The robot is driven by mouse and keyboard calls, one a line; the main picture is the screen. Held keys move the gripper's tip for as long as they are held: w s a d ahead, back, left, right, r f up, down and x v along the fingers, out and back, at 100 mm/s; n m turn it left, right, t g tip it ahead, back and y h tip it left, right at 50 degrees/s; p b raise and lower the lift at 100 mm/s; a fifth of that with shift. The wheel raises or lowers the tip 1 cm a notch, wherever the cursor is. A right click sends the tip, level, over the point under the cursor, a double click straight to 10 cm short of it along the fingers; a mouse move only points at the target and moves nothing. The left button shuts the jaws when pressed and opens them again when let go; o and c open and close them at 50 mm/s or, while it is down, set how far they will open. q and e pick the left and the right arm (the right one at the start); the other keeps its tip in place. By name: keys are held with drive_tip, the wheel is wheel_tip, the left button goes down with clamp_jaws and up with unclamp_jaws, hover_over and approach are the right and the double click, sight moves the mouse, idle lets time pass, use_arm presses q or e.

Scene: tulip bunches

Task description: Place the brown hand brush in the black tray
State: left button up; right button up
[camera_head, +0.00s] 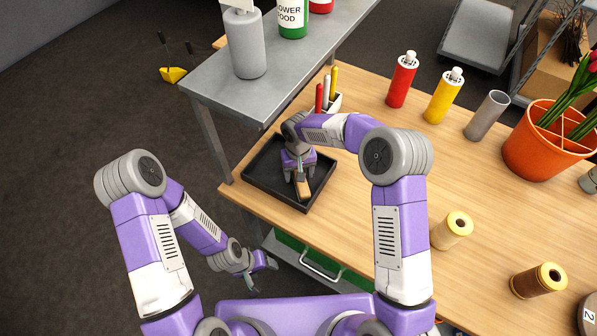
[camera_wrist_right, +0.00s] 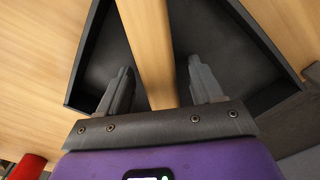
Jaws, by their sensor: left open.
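The black tray (camera_head: 254,190) lies on the wooden table's left part; its dark floor and walls also fill much of the right wrist view (camera_wrist_right: 232,45). The brown hand brush (camera_head: 303,190) is in the tray area near its front right side, below my right gripper (camera_head: 299,176). In the right wrist view its wooden length (camera_wrist_right: 150,40) runs between the two fingers of my right gripper (camera_wrist_right: 160,80). The fingers stand apart with a gap on each side of the brush. My left gripper (camera_head: 262,277) is open and empty, low beside the table's front edge.
A grey metal shelf (camera_head: 290,70) with bottles stands behind the tray. A pen holder (camera_head: 333,103), a red bottle (camera_head: 402,80), a yellow bottle (camera_head: 443,96) and a grey cylinder (camera_head: 487,115) stand farther back. Spools (camera_head: 452,230) and an orange pot (camera_head: 540,145) are right.

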drive_tip(key=shift+r, duration=0.1)
drive_tip(key=shift+r, duration=0.2)
wheel_tip(320, 180, up, 7)
drive_tip(key=shift+r+p, duration=0.2)
drive_tip(key=shift+p, duration=0.7)
drive_tip(key=shift+f, duration=0.1)
